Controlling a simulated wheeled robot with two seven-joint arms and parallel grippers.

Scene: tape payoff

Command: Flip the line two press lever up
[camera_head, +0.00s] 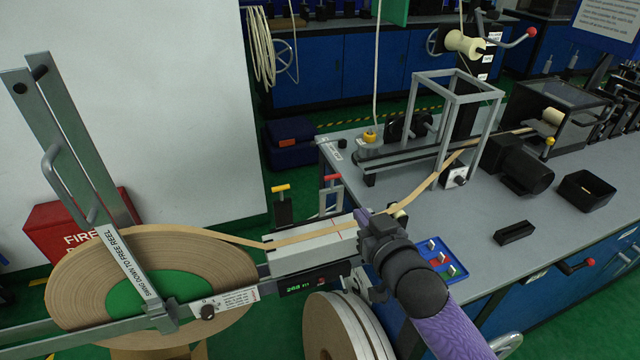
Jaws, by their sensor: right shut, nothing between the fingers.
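Several levers are in view, and I cannot read which one is marked line two. A yellow-handled lever (281,188) and a red-handled lever (332,178) stand behind the grey measuring block. A red-knobbed lever (530,33) is on the post at the back right, and another red-knobbed lever (588,263) is on the bench's front right. My right gripper (364,217) is shut and empty at the right end of the measuring block, close to the tape; contact cannot be told. My wrist hides part of it. My left gripper is not in view.
A large tape reel (215,260) with a swing arm (75,150) fills the left. The tape (425,188) runs rightward over the measuring block (315,247) to the bench (400,155). A blue tray (440,260) is beside my wrist. A black bin (586,192) stands right.

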